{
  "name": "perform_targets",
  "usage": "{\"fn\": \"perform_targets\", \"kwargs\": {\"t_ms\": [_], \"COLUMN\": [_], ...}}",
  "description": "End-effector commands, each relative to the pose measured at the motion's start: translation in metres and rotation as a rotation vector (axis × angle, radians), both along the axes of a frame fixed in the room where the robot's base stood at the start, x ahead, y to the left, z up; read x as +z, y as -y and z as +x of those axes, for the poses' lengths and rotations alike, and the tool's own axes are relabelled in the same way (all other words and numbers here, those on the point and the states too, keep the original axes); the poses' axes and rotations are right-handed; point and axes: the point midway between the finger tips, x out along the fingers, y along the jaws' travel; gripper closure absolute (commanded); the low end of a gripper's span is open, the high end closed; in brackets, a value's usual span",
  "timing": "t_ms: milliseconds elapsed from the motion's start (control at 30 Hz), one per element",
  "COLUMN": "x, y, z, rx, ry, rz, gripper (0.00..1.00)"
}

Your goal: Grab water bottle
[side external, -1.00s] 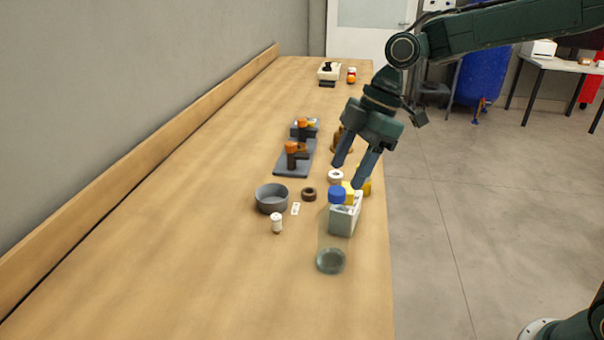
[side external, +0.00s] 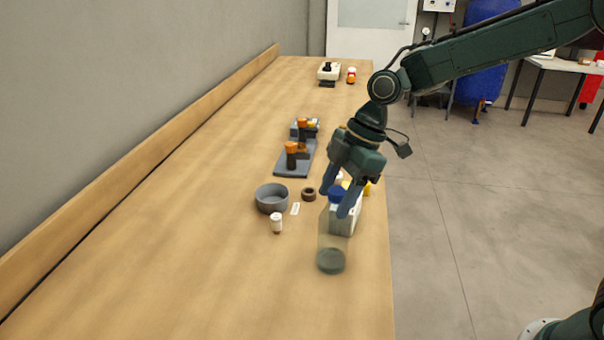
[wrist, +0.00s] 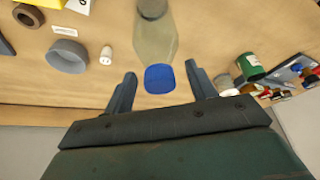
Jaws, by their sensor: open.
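A clear water bottle (side external: 332,240) with a blue cap stands upright near the right edge of the wooden table. My gripper (side external: 337,200) is at the height of the cap, with a finger partly in front of it in the side view. In the wrist view the blue cap (wrist: 159,78) lies between the two open fingers of my gripper (wrist: 160,86), with room on both sides. The bottle's clear body (wrist: 155,38) extends away beyond the cap. The fingers hold nothing.
A white carton (side external: 347,222) stands close behind the bottle. A grey bowl (side external: 271,198), a small white-capped jar (side external: 277,222) and a brown ring (side external: 309,194) are to its left. A grey fixture (side external: 294,160) is farther back. The table's front left is clear.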

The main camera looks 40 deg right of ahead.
Motion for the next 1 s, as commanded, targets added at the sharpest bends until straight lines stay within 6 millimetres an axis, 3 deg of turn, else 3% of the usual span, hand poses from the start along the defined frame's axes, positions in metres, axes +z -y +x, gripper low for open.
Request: {"fn": "perform_targets", "kwargs": {"t_ms": [433,467,733,1000], "x": [0.0000,0.0000,0.0001,0.0011], "y": [0.0000,0.0000,-0.0001,-0.0002], "z": [-0.0001,-0.0001,-0.0001,0.0004], "rx": [0.000,0.000,0.000,0.001], "ry": [0.000,0.000,0.000,0.003], "rz": [0.000,0.000,0.000,0.001], "gripper": [0.44,0.45,0.98,1.00]}}
